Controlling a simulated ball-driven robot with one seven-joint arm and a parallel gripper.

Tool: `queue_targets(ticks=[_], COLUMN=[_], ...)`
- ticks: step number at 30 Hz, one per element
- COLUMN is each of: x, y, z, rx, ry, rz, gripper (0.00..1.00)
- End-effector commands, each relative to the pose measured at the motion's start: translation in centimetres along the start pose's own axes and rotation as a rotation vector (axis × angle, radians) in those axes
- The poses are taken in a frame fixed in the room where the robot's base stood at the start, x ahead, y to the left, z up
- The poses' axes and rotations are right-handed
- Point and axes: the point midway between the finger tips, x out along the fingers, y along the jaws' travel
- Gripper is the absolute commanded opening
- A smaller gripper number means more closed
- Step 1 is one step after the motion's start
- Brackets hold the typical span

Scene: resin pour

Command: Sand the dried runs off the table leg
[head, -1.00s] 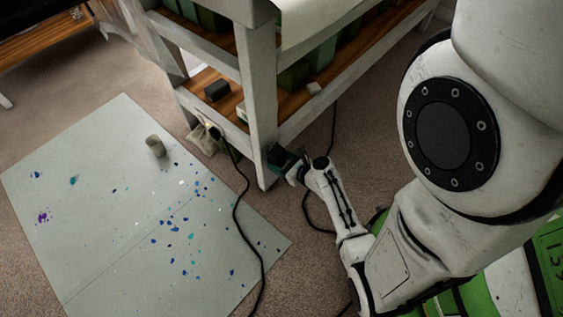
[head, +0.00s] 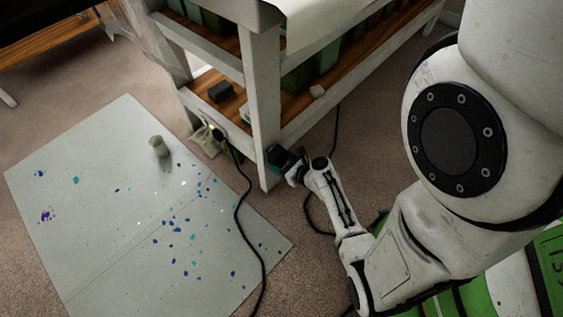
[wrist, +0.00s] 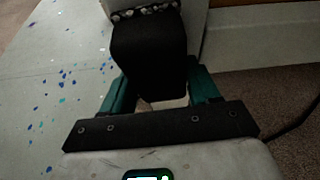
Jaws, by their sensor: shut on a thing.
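The white table leg (head: 264,110) stands upright at the near corner of the table, in the middle of the head view. It shows behind the block in the wrist view (wrist: 188,28). My gripper (head: 287,163) is low beside the leg's right side, near its foot. Its teal fingers are shut on a black sanding block (wrist: 150,55). The block's far end, with a speckled grey strip, is up against the leg or very close; contact is hard to tell. Dried runs cannot be made out; the block covers part of the leg.
A pale drop sheet (head: 110,220) with blue and purple spots covers the floor at left; a small grey cup (head: 158,147) stands on it. A black cable (head: 238,205) runs across the sheet's right side. The wooden lower shelf (head: 298,102) holds green containers and a dark block (head: 221,91).

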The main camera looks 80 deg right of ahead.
Motion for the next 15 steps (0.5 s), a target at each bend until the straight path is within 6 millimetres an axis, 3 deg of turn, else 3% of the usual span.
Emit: queue_targets(ticks=[15], x=[0.73], y=[-0.06], z=[0.33], rx=[0.000], ry=[0.000], rz=[-0.001], gripper=[0.36])
